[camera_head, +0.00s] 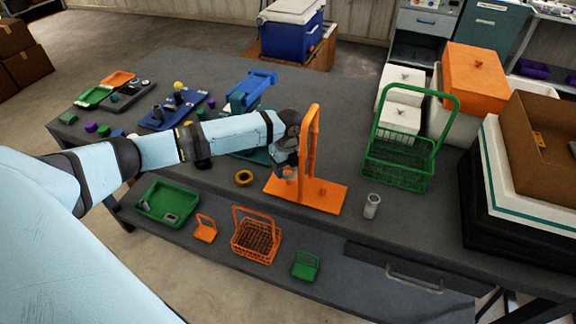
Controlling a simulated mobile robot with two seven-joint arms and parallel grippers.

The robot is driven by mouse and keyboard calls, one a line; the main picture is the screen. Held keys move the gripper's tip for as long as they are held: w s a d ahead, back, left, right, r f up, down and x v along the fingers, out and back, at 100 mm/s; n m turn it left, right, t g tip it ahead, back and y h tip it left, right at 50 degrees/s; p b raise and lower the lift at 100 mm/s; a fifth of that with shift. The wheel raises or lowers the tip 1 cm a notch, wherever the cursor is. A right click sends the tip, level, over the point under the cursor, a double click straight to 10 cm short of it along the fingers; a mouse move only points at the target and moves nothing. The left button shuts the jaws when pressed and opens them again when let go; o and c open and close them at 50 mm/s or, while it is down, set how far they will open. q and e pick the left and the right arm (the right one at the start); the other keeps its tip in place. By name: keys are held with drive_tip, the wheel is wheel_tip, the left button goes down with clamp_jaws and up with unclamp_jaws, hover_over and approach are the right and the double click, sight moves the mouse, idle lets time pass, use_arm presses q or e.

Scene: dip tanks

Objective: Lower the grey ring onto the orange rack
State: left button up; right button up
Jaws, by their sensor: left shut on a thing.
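The orange rack (330,194) stands on the dark table near its middle, with a flat base and a tall upright frame. My left gripper (288,172) points down over the left part of the rack's base, close beside the upright. It is shut on a small grey thing at its fingertips, which I take to be the grey ring. The ring is mostly hidden by the gripper and the upright, and I cannot tell whether it touches the rack. My right gripper is not in view.
A blue holder (248,92) stands behind my arm. An orange wire basket (255,240) and green tray (167,203) sit lower in front.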

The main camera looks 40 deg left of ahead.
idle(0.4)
use_arm(q)
drive_tip(key=shift+f+p, duration=0.15)
drive_tip(key=shift+p, duration=0.15)
drive_tip(key=shift+f, duration=0.3)
idle(0.4)
drive_tip(key=shift+f+b, duration=0.3)
drive_tip(key=shift+f, duration=0.5)
drive_tip(key=shift+f, duration=0.85)
idle(0.6)
drive_tip(key=o, duration=1.4)
drive_tip(key=shift+c, duration=0.2)
